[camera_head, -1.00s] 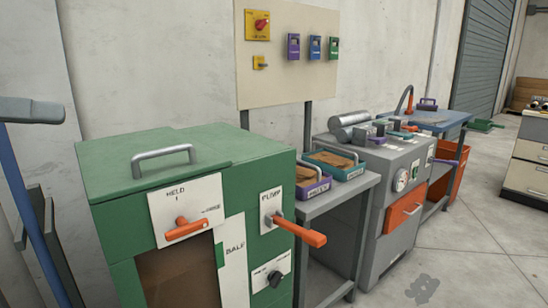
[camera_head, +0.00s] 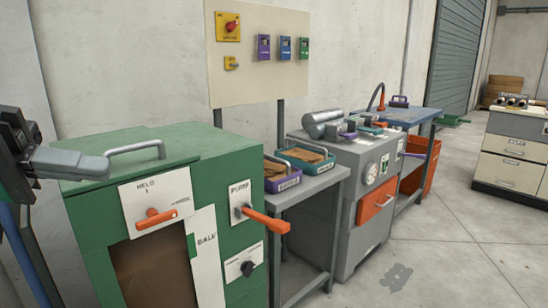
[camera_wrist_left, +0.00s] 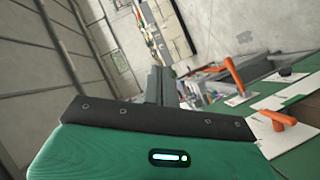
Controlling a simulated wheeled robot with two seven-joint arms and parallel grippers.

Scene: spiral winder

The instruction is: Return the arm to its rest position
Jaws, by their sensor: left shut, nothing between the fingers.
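My left gripper (camera_head: 92,164) reaches in from the left edge of the head view, with a black body and grey fingers pointing right. Its fingers are shut with nothing between them. The tips overlap the top left of the green cabinet (camera_head: 218,165), near the left end of its grey top handle (camera_head: 135,148); I cannot tell whether they touch. In the left wrist view, the gripper's dark fingers (camera_wrist_left: 159,84) are together beyond its green body, with the cabinet (camera_wrist_left: 300,150) at lower right. My right gripper is not in view.
The cabinet front has an orange hold lever (camera_head: 157,218) and a protruding orange pump lever (camera_head: 266,221). Right of it stand a grey table with two trays (camera_head: 306,162), a grey machine (camera_head: 345,185) and a blue-topped bench (camera_head: 408,116). The floor (camera_head: 440,230) at right is open.

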